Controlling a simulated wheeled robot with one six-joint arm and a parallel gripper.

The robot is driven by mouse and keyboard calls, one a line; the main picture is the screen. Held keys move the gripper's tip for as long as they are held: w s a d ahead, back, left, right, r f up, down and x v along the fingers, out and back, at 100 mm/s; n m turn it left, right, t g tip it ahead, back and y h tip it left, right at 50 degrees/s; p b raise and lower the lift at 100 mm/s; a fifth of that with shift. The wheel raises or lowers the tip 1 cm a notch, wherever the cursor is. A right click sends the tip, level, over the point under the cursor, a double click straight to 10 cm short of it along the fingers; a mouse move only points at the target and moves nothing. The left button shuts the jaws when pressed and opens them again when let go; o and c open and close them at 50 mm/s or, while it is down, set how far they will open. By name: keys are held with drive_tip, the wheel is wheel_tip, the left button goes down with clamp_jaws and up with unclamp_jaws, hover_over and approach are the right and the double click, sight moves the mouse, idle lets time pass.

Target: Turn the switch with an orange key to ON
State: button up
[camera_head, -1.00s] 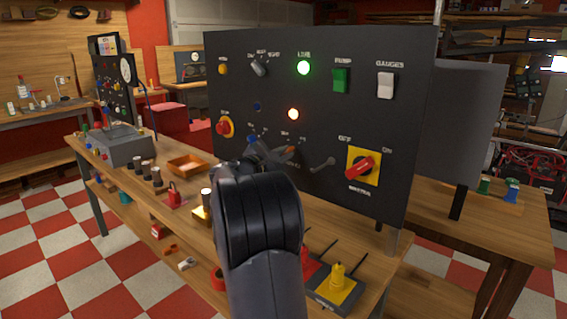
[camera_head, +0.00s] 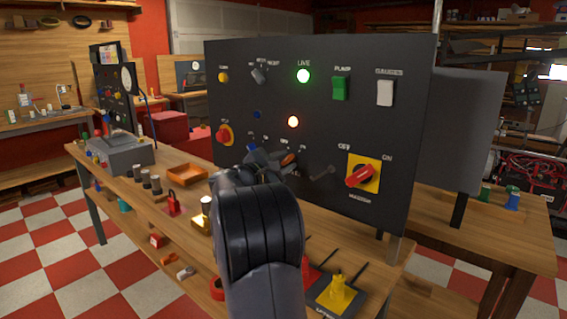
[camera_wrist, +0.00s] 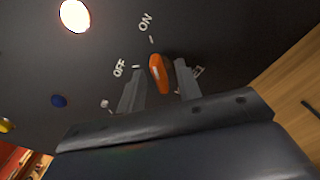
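The orange key (camera_wrist: 159,73) sits on the dark panel (camera_head: 320,110) in the wrist view, with the OFF mark to its left and the ON mark above it. Its long side points up, roughly at the ON tick. My gripper (camera_wrist: 161,80) is open around the key, one finger on each side, with a gap visible on both sides. My arm hides part of the switch there.
The red knob on a yellow plate (camera_head: 375,183) is to the right on the panel. A red button (camera_head: 223,135) is at left. A wooden bench (camera_head: 185,212) with several small items runs below.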

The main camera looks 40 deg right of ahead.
drive_tip(key=shift+a, duration=0.1)
drive_tip(key=a, duration=1)
drive_tip(key=shift+s+a, duration=0.3)
drive_tip(key=shift+s, duration=0.15)
drive_tip(key=d, duration=0.7)
drive_tip(key=w+d, duration=0.1)
drive_tip(key=d, duration=0.2)
drive_tip(key=shift+d, duration=0.45)
drive_tip(key=shift+f, duration=0.1)
